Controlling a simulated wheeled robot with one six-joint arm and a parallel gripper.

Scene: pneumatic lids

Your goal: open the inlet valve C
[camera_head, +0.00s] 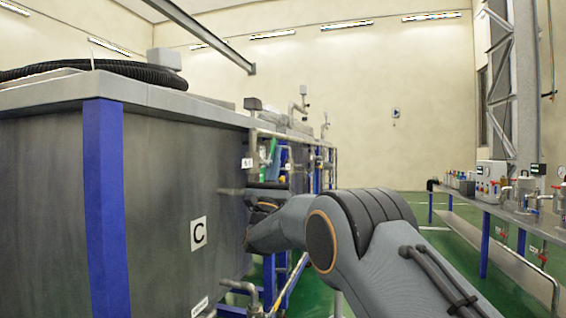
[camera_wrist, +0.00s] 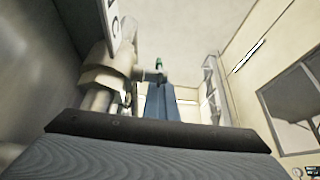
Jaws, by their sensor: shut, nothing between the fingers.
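A large grey metal tank carries a white plate with a black C (camera_head: 198,233). At the tank's far edge, a grey pipe (camera_head: 253,148) rises beside a small white tag (camera_head: 247,162). A green part (camera_head: 271,151), possibly a valve lever, shows there. In the wrist view, the shut fingers (camera_wrist: 160,86) point at a small dark green tip (camera_wrist: 159,64). A metal pipe fitting (camera_wrist: 105,78) stands just left of them, below a white tag (camera_wrist: 113,22). I cannot tell whether the fingers touch anything or how the valve is set.
A blue post (camera_head: 104,200) stands at the tank's near corner, with a black hose (camera_head: 95,73) on top. A lower pipe (camera_head: 240,287) juts out below my arm. A bench with fittings (camera_head: 500,205) stands at the right. Green floor between is open.

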